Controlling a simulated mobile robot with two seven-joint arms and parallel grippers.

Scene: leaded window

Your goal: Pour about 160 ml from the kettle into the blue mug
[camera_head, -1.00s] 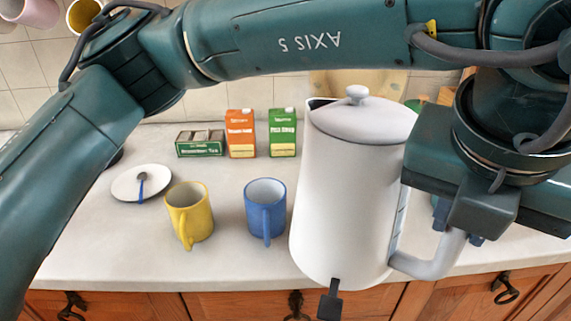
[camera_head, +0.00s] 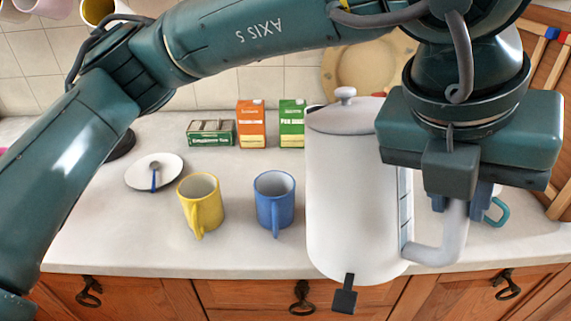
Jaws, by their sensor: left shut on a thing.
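The large white kettle (camera_head: 350,200) with a grey lid is held in front of the counter's right half, close to my head camera. My left gripper (camera_head: 455,205) is shut on the kettle's grey handle (camera_head: 440,250), at its upper part. The kettle looks about upright, and its spout is mostly hidden behind its body. The blue mug (camera_head: 274,201) stands upright on the counter just left of the kettle, its handle facing me. Its inside looks empty. My right gripper is not in view.
A yellow mug (camera_head: 201,204) stands left of the blue mug. A saucer with a spoon (camera_head: 155,171) lies farther left. A green tea box (camera_head: 211,133), an orange carton (camera_head: 251,124) and a green carton (camera_head: 291,123) stand behind. The counter's front left is clear.

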